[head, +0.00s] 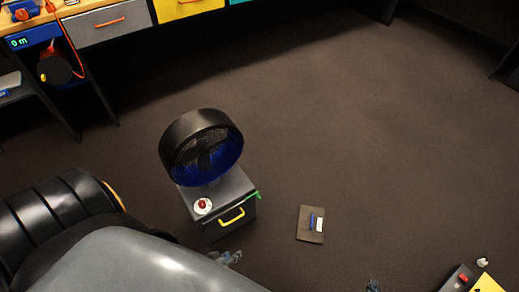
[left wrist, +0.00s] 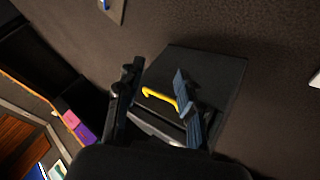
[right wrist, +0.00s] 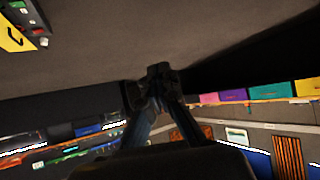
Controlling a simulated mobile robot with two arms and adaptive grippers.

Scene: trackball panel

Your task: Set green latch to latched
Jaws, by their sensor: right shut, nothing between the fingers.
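The green latch (head: 253,195) is a small bar at the upper right front edge of the dark box (head: 225,221) in the head view. The box has a yellow handle (head: 232,217) on its front. I cannot make out the latch in the left wrist view. My left gripper (head: 228,257) is just in front of the box, below the handle in the head view. In the left wrist view my left gripper (left wrist: 157,72) is open, with the yellow handle (left wrist: 160,95) showing between its fingers. My right gripper (right wrist: 157,76) is shut and empty, far from the box.
A black round fan-like unit (head: 201,147) with a blue inside stands on the box, beside a red button on a white base (head: 202,205). A flat brown panel (head: 311,224) lies on the floor to the right. A workbench with drawers (head: 110,24) runs along the back. The floor between is clear.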

